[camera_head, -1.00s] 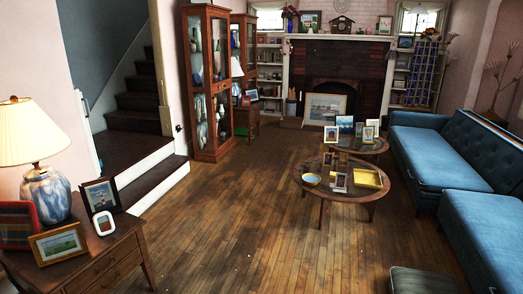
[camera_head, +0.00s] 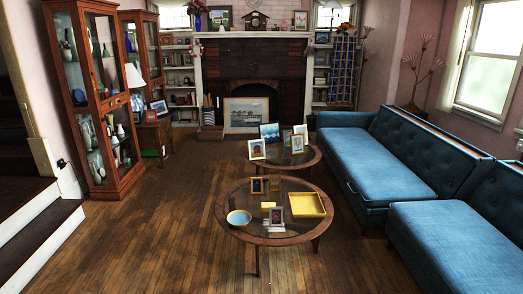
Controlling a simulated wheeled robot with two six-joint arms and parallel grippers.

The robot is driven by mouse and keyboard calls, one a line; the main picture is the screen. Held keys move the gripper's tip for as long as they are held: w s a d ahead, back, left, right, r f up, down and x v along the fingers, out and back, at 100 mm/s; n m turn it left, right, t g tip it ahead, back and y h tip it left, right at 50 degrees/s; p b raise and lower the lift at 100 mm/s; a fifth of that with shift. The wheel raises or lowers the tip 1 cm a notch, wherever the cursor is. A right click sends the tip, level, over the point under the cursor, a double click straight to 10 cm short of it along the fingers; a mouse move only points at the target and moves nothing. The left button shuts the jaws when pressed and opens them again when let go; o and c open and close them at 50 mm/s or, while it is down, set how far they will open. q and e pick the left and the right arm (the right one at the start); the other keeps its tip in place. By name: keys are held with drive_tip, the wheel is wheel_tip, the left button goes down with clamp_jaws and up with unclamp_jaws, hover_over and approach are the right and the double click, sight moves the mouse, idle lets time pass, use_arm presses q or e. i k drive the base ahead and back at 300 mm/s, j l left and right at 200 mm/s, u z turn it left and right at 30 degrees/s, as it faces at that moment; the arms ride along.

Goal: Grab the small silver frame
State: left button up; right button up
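Several small picture frames stand on two round glass-topped tables ahead of me. On the near table (camera_head: 238,203), a small greyish frame (camera_head: 277,217) stands at the front, possibly the silver one. Two darker brownish-gold frames (camera_head: 257,187) stand behind it. On the far table (camera_head: 311,156) are a white frame (camera_head: 257,149), another pale frame (camera_head: 298,145) and a larger frame with a blue picture (camera_head: 269,132). At this distance I cannot tell for sure which frame is silver. Neither of my grippers is in view.
The near table also holds a yellow tray (camera_head: 307,205) and a blue-and-yellow bowl (camera_head: 239,218). A blue sofa (camera_head: 385,165) runs along the right. A glass cabinet (camera_head: 97,100) and steps (camera_head: 40,215) are at the left. The wooden floor (camera_head: 165,235) before the tables is clear.

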sight(276, 214)
drive_tip(key=i+j+z, duration=0.1)
drive_tip(key=i, duration=0.35)
drive_tip(key=i+j+z, duration=0.1)
drive_tip(key=i, duration=0.35)
drive_tip(key=i+j+z, duration=0.1)
drive_tip(key=i+j, duration=0.2)
drive_tip(key=i, duration=0.15)
drive_tip(key=i+j+z, duration=0.1)
drive_tip(key=i, duration=0.35)
drive_tip(key=j, duration=0.1)
